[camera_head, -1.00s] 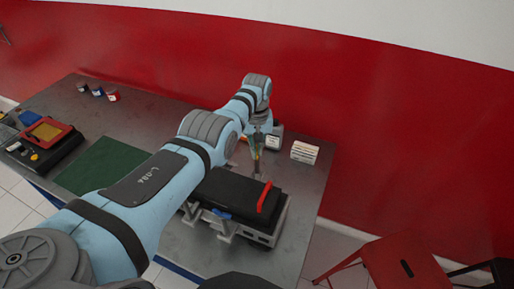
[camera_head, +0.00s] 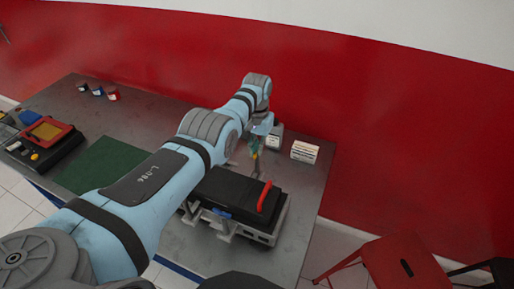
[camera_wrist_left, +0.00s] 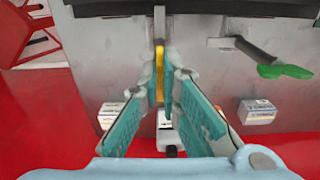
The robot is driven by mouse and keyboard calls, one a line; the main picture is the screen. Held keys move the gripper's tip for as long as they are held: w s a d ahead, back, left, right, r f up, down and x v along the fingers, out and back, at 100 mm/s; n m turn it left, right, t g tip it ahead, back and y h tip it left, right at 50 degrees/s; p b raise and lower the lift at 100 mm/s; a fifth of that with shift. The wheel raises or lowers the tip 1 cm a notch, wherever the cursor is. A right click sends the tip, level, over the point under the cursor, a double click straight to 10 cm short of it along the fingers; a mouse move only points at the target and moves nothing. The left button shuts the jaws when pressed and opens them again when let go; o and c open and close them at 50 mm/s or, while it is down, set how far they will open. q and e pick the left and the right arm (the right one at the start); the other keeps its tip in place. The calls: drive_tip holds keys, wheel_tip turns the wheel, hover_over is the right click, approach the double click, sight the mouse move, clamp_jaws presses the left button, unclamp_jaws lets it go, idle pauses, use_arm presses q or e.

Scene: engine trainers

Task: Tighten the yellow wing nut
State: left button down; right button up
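A narrow yellow piece (camera_wrist_left: 159,72), which looks like the yellow wing nut, shows between the fingertips of my left gripper (camera_wrist_left: 164,72) in the left wrist view. The fingers run close along both sides of it; I cannot tell whether they press on it. In the head view my left gripper (camera_head: 256,150) points down just behind the black-topped engine unit (camera_head: 232,190); the wing nut cannot be made out there. My right gripper is not in view.
The engine unit carries a red handle (camera_head: 265,197) and a blue part (camera_head: 221,213). A white box (camera_head: 304,152) stands behind it to the right. A bar with a green end (camera_wrist_left: 285,71) lies right of the fingers. A green mat (camera_head: 100,166) lies at left.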

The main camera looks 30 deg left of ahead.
use_arm(q)
drive_tip(key=shift+s+d+f, duration=0.1)
drive_tip(key=shift+s+f, duration=0.05)
drive_tip(key=shift+f, duration=0.05)
drive_tip(key=c, duration=1.8)
unclamp_jaws()
drive_tip(key=shift+r, duration=0.1)
drive_tip(key=shift+w+r, duration=0.15)
drive_tip(key=shift+w, duration=0.05)
wheel_tip(320, 180, up, 12)
drive_tip(key=shift+s+f, duration=0.1)
drive_tip(key=shift+f, duration=0.15)
